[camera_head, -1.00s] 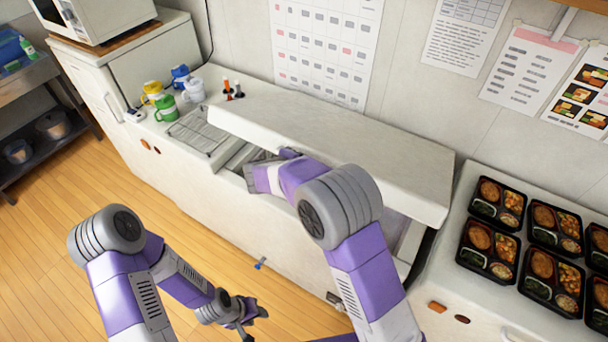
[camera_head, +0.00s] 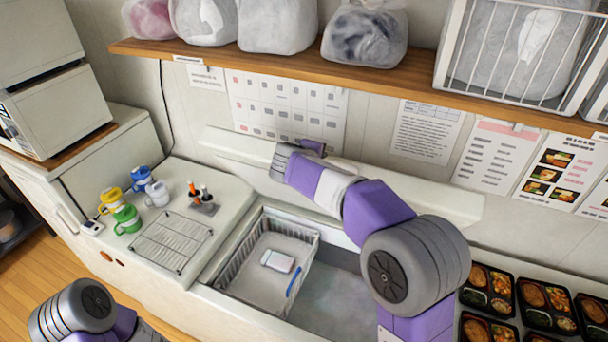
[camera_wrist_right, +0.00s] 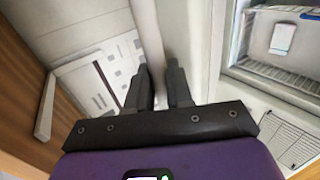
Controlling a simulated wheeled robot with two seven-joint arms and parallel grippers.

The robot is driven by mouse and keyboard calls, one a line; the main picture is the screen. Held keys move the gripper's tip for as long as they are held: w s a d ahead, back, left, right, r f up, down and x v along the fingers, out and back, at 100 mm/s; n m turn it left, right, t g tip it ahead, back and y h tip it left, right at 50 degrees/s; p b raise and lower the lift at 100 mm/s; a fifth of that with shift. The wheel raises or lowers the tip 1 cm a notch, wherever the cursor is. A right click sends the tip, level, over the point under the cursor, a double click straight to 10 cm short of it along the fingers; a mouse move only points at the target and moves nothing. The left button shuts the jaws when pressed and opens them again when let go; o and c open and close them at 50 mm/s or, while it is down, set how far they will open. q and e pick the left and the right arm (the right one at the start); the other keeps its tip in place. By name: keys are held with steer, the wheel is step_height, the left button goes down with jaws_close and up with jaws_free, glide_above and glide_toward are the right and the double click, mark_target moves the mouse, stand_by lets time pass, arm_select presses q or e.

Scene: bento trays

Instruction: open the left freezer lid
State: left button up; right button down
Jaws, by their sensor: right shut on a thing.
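The white freezer lid (camera_head: 235,146) stands raised against the wall in the head view, with the freezer open below it. My right gripper (camera_head: 312,147) is at the lid's upper edge. In the right wrist view the lid's edge (camera_wrist_right: 147,35) runs between the two dark fingers of the right gripper (camera_wrist_right: 160,90), which are shut on it. Inside the freezer, a grey wire basket (camera_head: 232,268) holds a white pack (camera_head: 278,261). My left gripper is outside the view; only part of that arm shows at the bottom left.
Mugs (camera_head: 128,219) and a wire rack (camera_head: 170,241) stand on the white top left of the opening. Bento trays (camera_head: 547,303) lie at the right. A wooden shelf (camera_head: 350,70) with bags runs above the lid.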

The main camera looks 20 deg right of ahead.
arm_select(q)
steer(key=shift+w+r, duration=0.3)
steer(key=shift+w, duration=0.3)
arm_select(e)
steer(key=shift+w+d+r, duration=0.2)
steer(key=shift+w+d, duration=0.3)
steer(key=shift+w+d+r, duration=0.2)
steer(key=shift+w+d, duration=0.25)
steer(key=shift+w, duration=0.05)
steer(key=c, duration=1.3)
jaws_free()
steer(key=shift+c, duration=0.2)
steer(key=shift+o, duration=1.2)
steer(key=shift+w+d, duration=0.1)
